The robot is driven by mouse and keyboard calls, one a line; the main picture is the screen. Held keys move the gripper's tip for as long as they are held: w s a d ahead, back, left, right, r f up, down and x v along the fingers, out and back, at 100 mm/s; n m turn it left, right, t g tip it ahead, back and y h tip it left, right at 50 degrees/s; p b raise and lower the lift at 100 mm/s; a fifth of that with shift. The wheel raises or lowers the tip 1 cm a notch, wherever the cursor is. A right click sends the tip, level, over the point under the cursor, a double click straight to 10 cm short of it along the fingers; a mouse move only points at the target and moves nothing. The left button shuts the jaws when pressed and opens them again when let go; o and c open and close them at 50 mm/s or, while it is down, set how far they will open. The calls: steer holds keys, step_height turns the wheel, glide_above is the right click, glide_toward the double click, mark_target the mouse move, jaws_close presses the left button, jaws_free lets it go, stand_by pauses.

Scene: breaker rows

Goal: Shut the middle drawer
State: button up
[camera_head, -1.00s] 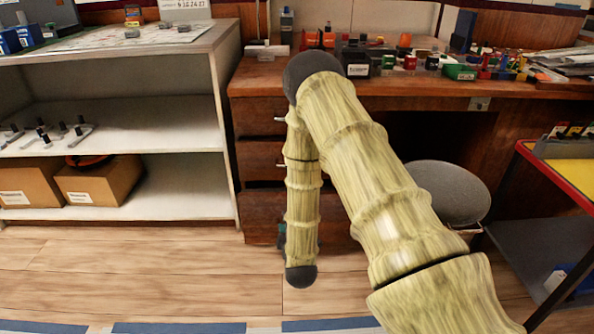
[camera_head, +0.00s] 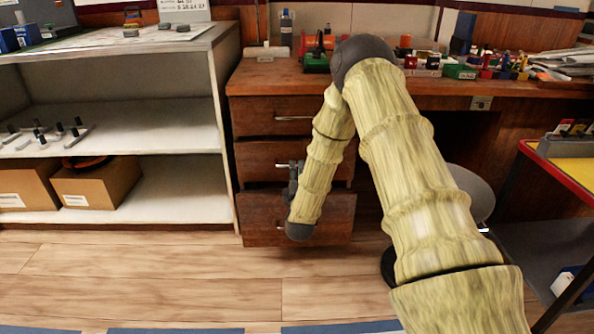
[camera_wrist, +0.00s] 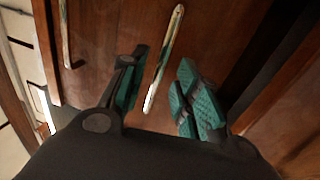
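The desk has a column of three wooden drawers. The middle drawer (camera_head: 262,158) has a metal handle (camera_head: 281,166), and its front looks about level with the top drawer (camera_head: 262,117); any small gap is hard to tell. The bottom drawer (camera_head: 265,222) looks to stand a little forward, with a dark gap above it. My gripper (camera_head: 294,172) is at the middle drawer's handle, partly hidden by my arm. In the wrist view my gripper (camera_wrist: 163,75) is open, with green-padded fingers either side of a metal handle (camera_wrist: 165,55); contact is not clear.
A white shelf unit (camera_head: 180,110) with cardboard boxes (camera_head: 97,187) stands left of the desk. A red-edged cart (camera_head: 570,178) is at far right. The wooden floor (camera_head: 170,275) in front is clear.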

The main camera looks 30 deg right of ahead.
mark_target(297, 166)
steer(key=shift+b+x, duration=0.4)
steer(key=shift+x, duration=1.15)
jaws_close()
